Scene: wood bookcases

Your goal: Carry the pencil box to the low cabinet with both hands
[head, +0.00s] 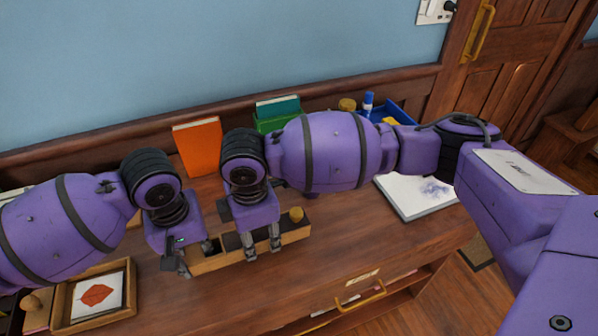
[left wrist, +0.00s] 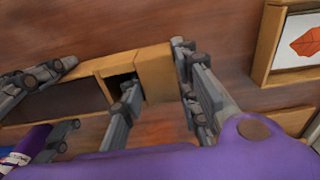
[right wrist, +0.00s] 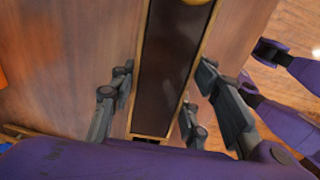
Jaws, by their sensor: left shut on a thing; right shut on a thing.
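The pencil box (head: 295,236) is a long, narrow wooden box with dark compartments and a round yellowish knob at its right end. It lies across the wooden cabinet top (head: 340,235); I cannot tell whether it touches it. My left gripper (head: 196,257) is shut on its left end; in the left wrist view, the fingers (left wrist: 160,98) sit around the pale end of the box (left wrist: 155,72). My right gripper (head: 262,245) is shut on the box nearer its right end. In the right wrist view, the fingers (right wrist: 155,105) flank the long dark compartment (right wrist: 165,75).
An orange book (head: 197,146), a green holder (head: 277,113) and a blue tray (head: 392,114) stand along the back wall. A framed leaf picture (head: 95,296) lies front left. A white pad (head: 415,195) lies to the right. Bare wood lies right of the box.

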